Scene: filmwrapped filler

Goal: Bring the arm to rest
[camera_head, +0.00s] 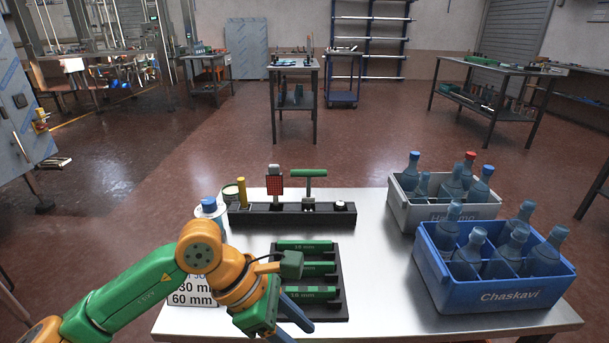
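My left arm, green and orange, comes in from the left over the front left of the metal table (380,290). My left gripper (302,335) is low at the front, just below the black rack (343,300) with green bars. Its two blue-grey fingers stand apart with nothing seen between them, and the lower one is partly cut off by the bottom edge. My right gripper is not in view.
A grey crate (398,208) and a blue crate (425,262) with bottles stand at the right. A black fixture (265,218) with a green T-handle (309,173) lies at the back. A blue-capped bottle (208,203) and a sign (190,293) stand by my arm. The table between rack and crates is clear.

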